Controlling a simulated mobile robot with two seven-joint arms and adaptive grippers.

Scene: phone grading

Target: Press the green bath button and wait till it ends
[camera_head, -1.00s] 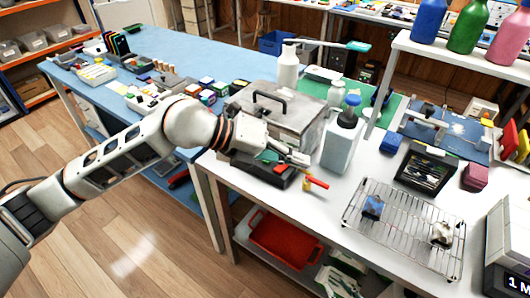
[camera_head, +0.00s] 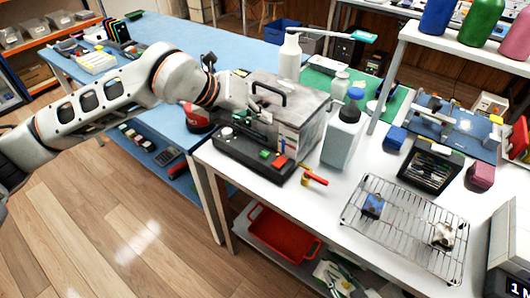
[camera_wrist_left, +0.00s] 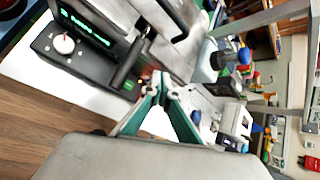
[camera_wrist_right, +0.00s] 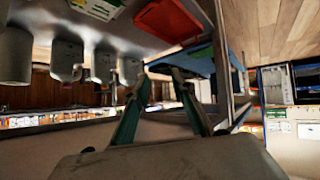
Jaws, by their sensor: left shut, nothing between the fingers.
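The bath is a grey metal box (camera_head: 303,128) with a black handle on its lid. Its black control panel (camera_head: 236,151) lies in front, with a white knob (camera_head: 226,132), a green button (camera_head: 265,154) and a red button (camera_head: 278,162). In the left wrist view the green button (camera_wrist_left: 128,85) shows, and the panel's display (camera_wrist_left: 85,24) has lit green characters, too small to read. My left gripper (camera_wrist_left: 164,84) is shut and empty, above the panel and apart from the green button. My right gripper (camera_wrist_right: 160,74) is open and empty; the head view does not show it.
A wire rack (camera_head: 405,222) with two small items lies at front right. A small red and yellow object (camera_head: 314,178) is near the table edge. A red tray (camera_head: 284,236) is on the lower shelf.

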